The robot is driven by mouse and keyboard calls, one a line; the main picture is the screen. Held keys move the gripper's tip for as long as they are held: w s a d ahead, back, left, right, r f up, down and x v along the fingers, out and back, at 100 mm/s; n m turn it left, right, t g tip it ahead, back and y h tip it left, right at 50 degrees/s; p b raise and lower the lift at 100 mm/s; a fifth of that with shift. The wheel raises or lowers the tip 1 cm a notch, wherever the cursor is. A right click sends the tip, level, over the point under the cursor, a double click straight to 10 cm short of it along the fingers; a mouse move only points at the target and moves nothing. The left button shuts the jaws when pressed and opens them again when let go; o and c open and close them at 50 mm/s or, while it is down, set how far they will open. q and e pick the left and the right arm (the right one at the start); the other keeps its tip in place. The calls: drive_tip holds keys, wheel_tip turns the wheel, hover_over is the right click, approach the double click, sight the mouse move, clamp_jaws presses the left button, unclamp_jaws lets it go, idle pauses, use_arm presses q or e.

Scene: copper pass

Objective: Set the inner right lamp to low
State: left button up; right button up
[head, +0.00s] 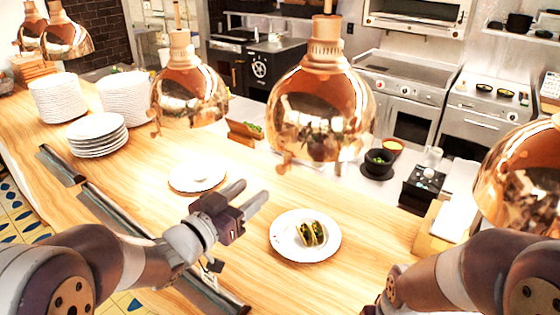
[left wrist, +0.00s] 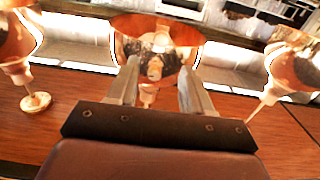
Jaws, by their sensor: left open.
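Several copper dome lamps hang over the wooden counter. The large middle lamp (head: 323,105) hangs right of centre in the head view, between a smaller copper lamp (head: 190,90) and a lamp cut by the right edge (head: 525,178). I cannot tell any lamp's setting. My left gripper (head: 254,188) is open and empty, below and left of the middle lamp in the picture, apart from it. In the left wrist view a copper lamp (left wrist: 155,45) shows beyond and between the open fingers (left wrist: 158,78). My right arm shows at lower right; its gripper is out of view.
The counter (head: 350,220) bears a plate of tacos (head: 285,245), another plate (head: 190,185) and white plate stacks (head: 125,95) at left. A dark bowl (head: 378,162) and a black box (head: 420,190) stand at right. Other lamps (head: 68,40) hang at far left.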

sight(279, 170)
use_arm(q)
drive_tip(key=p+x, duration=0.2)
drive_tip(key=x, duration=0.3)
drive_tip(key=p+x, duration=0.2)
drive_tip(key=x, duration=0.4)
drive_tip(key=shift+w+a+f, duration=0.1)
drive_tip(key=shift+w+f, duration=0.1)
drive_tip(key=shift+w, duration=0.15)
drive_tip(key=shift+s+r, duration=0.2)
drive_tip(key=shift+s, duration=0.15)
drive_tip(key=shift+w+f, duration=0.1)
drive_tip(key=shift+w, duration=0.05)
drive_tip(key=shift+w+d+f, duration=0.1)
drive_tip(key=shift+w+d, duration=0.1)
drive_tip(key=shift+c, duration=1.2)
clamp_jaws()
wheel_tip(279, 170, down, 9)
drive_tip(key=b, duration=0.8)
drive_tip(key=shift+c, duration=0.2)
unclamp_jaws()
drive_tip(key=shift+o, duration=1.4)
drive_tip(key=shift+s, duration=0.1)
drive_tip(key=shift+s+a+r, duration=0.1)
drive_tip(key=shift+r, duration=0.2)
